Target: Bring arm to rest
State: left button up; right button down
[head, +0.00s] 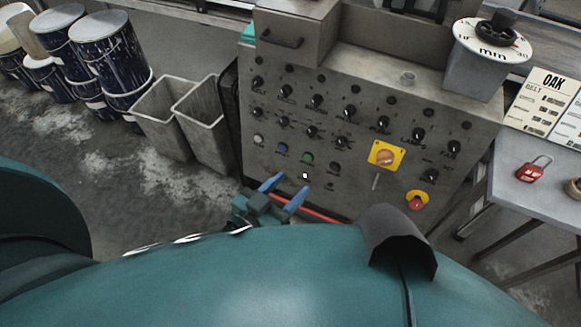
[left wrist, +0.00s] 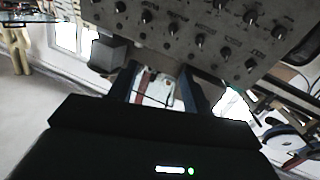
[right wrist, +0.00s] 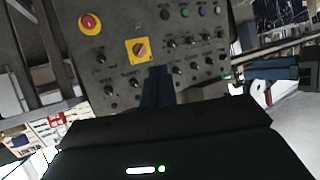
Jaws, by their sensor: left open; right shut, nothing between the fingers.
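My left gripper (head: 283,190) shows in the head view just above my teal body, in front of the lower left of the grey control panel (head: 330,188). Its two blue fingers are apart with nothing between them. They also stand apart in the left wrist view (left wrist: 158,85), below the panel's knobs. My right gripper (right wrist: 158,86) shows only in the right wrist view. Its fingers are together and empty, and in that picture they overlap the panel's knob area below the yellow switch plate (right wrist: 130,47). I cannot tell whether they touch the panel.
The panel carries several knobs, a yellow switch plate (head: 386,148) and a red button (head: 417,200). Two grey bins (head: 165,118) and several paint drums (head: 105,45) stand to the left. A table (head: 510,195) with a red padlock (head: 532,169) stands right.

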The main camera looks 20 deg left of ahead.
pick_arm(q)
jog(key=s+a+f+g+y+p, duration=0.3)
jog(key=s+g+p, duration=0.1)
jog(key=s, duration=0.3)
jog(key=shift+s+a+f+g, duration=0.2)
jog(key=shift+a+f+g, duration=0.1)
jog(key=shift+g, duration=0.1)
pick_arm(e)
jog(key=shift+s+d+g+h, duration=0.3)
jog(key=shift+d+g+h, duration=0.2)
jog(key=shift+d, duration=0.35)
jog(key=shift+w+r, duration=0.15)
pick_arm(q)
jog(key=shift+c, duration=0.3)
pick_arm(e)
jog(key=shift+s+a, duration=0.15)
jog(key=shift+s, duration=0.15)
